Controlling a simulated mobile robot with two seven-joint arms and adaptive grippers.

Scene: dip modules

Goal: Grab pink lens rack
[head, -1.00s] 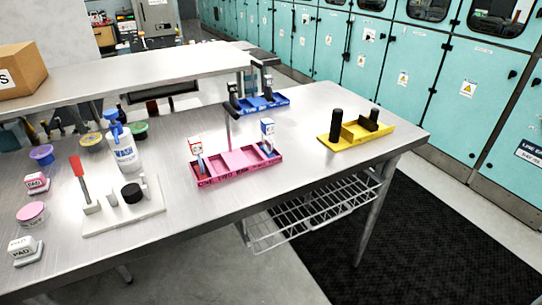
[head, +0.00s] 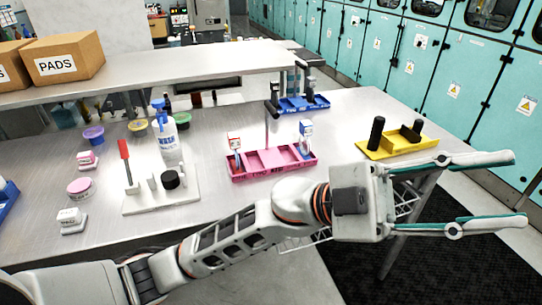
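The pink lens rack (head: 270,160) sits on the metal table in the middle of the head view. It is a low pink tray with compartments and a thin upright pole with a dark handle. A small white-and-red item stands in its left end and a white-and-blue one in its right end. My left gripper (head: 522,190) is open and empty, at the right of the view in front of the table. Its fingers point right, well to the right of the rack and apart from it. My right gripper is out of view.
A yellow rack (head: 400,147) with black cylinders stands to the right, and a blue rack (head: 303,104) behind. A wash bottle (head: 166,135) and a white stand (head: 150,198) are to the left. A cardboard box (head: 63,60) is on the raised shelf.

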